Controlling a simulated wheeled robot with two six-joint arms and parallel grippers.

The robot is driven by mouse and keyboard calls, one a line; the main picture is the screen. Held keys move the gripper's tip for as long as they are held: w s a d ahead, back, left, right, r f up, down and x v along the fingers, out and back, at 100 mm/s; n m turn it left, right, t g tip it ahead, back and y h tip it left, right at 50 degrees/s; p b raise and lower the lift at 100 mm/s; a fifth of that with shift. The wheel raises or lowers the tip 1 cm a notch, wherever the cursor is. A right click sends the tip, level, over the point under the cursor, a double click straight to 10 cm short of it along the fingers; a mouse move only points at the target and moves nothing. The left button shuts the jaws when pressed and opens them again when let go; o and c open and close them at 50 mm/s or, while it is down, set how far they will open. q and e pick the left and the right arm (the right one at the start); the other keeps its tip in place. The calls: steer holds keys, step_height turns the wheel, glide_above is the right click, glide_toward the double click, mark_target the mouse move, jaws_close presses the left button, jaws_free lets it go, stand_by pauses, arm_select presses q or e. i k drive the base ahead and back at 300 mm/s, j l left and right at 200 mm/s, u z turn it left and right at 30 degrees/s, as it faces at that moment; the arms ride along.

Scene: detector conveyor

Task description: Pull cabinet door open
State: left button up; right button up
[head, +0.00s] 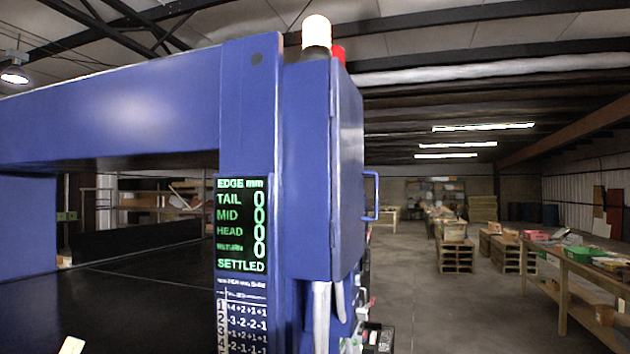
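A blue cabinet (307,170) is fixed to the side of the blue machine frame in the head view. Its door (348,175) is the narrow, steeply angled face on the right, and it looks shut against the cabinet. A blue bar handle (377,196) sticks out to the right from the door's far edge. Small hinge-like marks show along the door's near edge. The inside of the cabinet is hidden. Neither of my grippers shows in this view.
A green-lit display (241,224) on the frame post reads zeros and SETTLED. A dark belt (140,300) lies left. Below the cabinet are pale pipes and a black box (379,338). Open floor (430,310) lies right, before a cluttered wooden table (575,275).

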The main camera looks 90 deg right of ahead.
mark_target(346, 224)
steer(key=z, duration=1.4)
